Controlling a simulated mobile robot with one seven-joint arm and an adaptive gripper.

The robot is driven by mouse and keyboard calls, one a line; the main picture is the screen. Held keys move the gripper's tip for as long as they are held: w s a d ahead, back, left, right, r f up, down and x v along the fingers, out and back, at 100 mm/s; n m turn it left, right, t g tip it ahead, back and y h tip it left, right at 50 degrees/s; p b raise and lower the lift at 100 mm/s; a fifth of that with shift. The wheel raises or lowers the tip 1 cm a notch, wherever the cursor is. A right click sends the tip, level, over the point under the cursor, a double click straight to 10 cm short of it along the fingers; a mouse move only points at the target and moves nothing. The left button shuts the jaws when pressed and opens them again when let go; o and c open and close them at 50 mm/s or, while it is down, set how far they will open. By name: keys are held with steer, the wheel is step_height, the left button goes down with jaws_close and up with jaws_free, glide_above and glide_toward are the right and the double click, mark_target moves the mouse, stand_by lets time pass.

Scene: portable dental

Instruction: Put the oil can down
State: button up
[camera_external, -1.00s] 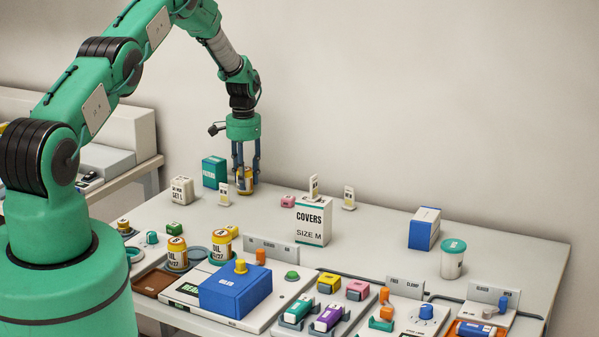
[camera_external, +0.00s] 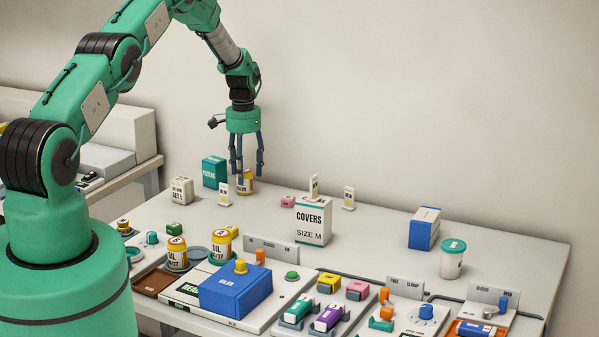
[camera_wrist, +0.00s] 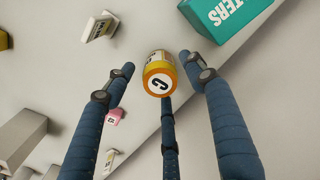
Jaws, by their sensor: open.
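The oil can (camera_external: 246,183), yellow with a white label band, stands upright on the table near its back edge. In the wrist view the can (camera_wrist: 159,74) shows its yellow top with a dark letter, between and beyond the fingertips. My gripper (camera_external: 247,170) has blue fingers and is open just above the can. In the wrist view the fingers of my gripper (camera_wrist: 155,78) are spread around the can with gaps at the sides. Two similar yellow oil cans (camera_external: 177,254) (camera_external: 221,244) stand at the front left of the table.
A teal box (camera_external: 214,172) stands just left of the can, with a small white tag (camera_external: 224,195) in front. A white covers box (camera_external: 313,222) is to the right. A blue box (camera_external: 234,289) and several small parts fill the front. The back right has free room.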

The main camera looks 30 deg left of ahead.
mark_target(245, 170)
step_height(245, 170, up, 10)
stand_by(0.5)
stand_by(0.7)
